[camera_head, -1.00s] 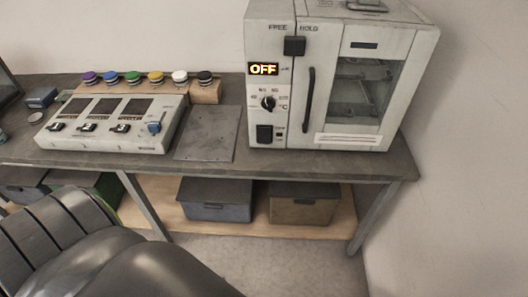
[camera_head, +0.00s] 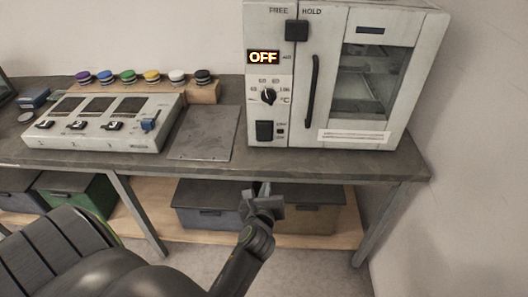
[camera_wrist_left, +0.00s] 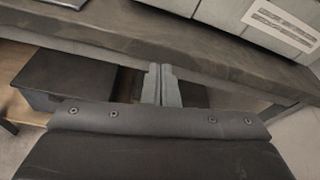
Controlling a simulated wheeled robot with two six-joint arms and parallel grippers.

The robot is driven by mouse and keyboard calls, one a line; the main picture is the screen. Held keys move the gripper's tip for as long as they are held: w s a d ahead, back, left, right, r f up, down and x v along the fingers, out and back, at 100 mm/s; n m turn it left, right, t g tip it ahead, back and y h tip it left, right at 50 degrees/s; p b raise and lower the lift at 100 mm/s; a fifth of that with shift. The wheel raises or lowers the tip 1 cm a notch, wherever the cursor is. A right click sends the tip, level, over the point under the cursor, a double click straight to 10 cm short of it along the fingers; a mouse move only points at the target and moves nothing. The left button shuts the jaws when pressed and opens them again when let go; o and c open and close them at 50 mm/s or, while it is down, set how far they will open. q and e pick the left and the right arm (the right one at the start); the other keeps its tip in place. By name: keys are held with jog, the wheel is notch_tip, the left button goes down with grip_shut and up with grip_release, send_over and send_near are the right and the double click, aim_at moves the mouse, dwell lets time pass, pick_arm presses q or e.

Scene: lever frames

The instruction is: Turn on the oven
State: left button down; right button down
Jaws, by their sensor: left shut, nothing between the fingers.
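The oven (camera_head: 343,75) is a white box standing on the right part of the bench. Its lit display (camera_head: 263,57) reads OFF. Below the display are a round black knob (camera_head: 268,96) and a black rocker switch (camera_head: 264,130). A black slider sits at the top under the words FREE and HOLD. The glass door is closed, with a long black handle. My left gripper (camera_head: 262,188) is shut and empty, in front of the bench and below the oven. Its fingers also show in the left wrist view (camera_wrist_left: 161,84). My right gripper is not in view.
A control panel (camera_head: 105,145) with levers stands on the left of the bench (camera_head: 330,165), several coloured knobs in a row behind it. A flat grey plate (camera_head: 204,133) lies between panel and oven. Bins stand on the lower shelf (camera_head: 345,222). A wall is at right.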

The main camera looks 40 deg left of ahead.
aim_at(264, 140)
pick_arm(q)
notch_tip(264, 140, up, 6)
jog(key=a+m+y, duration=0.1)
jog(key=m, duration=0.1)
jog(key=shift+s+t+y+b, duration=0.25)
jog(key=shift+t+y+b, duration=0.1)
jog(key=shift+t+y, duration=0.05)
jog(key=shift+w+a+f, duration=0.1)
jog(key=shift+a, duration=0.05)
jog(key=x, duration=1.3)
jog(key=shift+w+a+b, duration=0.15)
jog(key=shift+w+b, duration=0.25)
jog(key=shift+w+a+f+b, duration=0.15)
jog(key=shift+f+b, duration=0.2)
jog(key=shift+b, duration=0.5)
jog(key=shift+r+t, duration=0.25)
jog(key=shift+t, duration=0.05)
